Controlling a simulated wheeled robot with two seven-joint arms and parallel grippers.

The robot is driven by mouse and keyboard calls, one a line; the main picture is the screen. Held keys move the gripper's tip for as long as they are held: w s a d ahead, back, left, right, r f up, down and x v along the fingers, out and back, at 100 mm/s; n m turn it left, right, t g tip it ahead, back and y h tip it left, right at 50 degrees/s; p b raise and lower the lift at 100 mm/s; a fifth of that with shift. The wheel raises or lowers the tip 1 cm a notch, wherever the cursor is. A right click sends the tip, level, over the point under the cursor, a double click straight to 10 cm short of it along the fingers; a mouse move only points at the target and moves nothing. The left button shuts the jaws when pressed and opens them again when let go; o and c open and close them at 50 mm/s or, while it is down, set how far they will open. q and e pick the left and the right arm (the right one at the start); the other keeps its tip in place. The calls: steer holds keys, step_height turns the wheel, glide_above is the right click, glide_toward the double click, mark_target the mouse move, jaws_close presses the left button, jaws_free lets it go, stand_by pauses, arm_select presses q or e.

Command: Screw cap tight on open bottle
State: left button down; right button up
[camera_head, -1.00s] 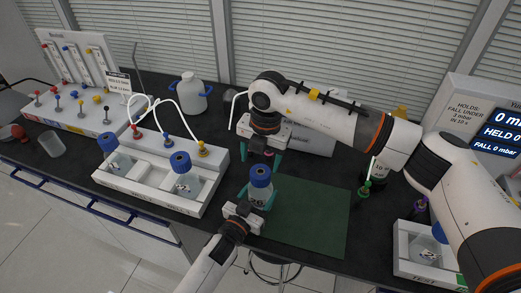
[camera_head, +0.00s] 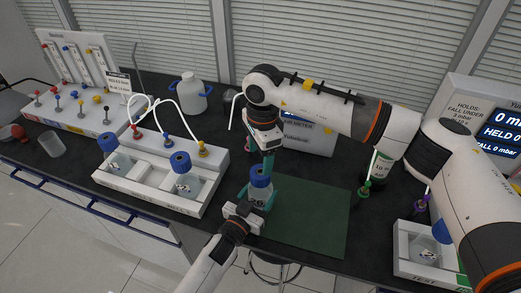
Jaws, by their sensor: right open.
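A clear bottle (camera_head: 258,195) stands upright at the left edge of the green mat (camera_head: 310,222), with a blue cap (camera_head: 261,172) on its top. My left gripper (camera_head: 258,203) comes up from the front with its teal fingers closed around the bottle's body. My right gripper (camera_head: 267,165) points down from above, its teal fingers at the blue cap. It is open; one finger hides the other, and contact with the cap cannot be told. How tightly the cap sits on the bottle cannot be seen.
A white rack (camera_head: 140,187) at the left holds blue-capped bottles, with white tubes behind. A white jug (camera_head: 190,93) stands at the back. The mat's right part is clear.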

mark_target(260, 173)
steer(key=n, duration=0.5)
steer(key=shift+r, duration=0.1)
steer(key=n, duration=0.4)
steer(key=shift+r+n, duration=0.15)
steer(key=shift+n, duration=0.15)
steer(key=n, duration=0.9)
steer(key=shift+r, duration=0.15)
steer(key=shift+f, duration=4)
steer(key=shift+c, duration=0.2)
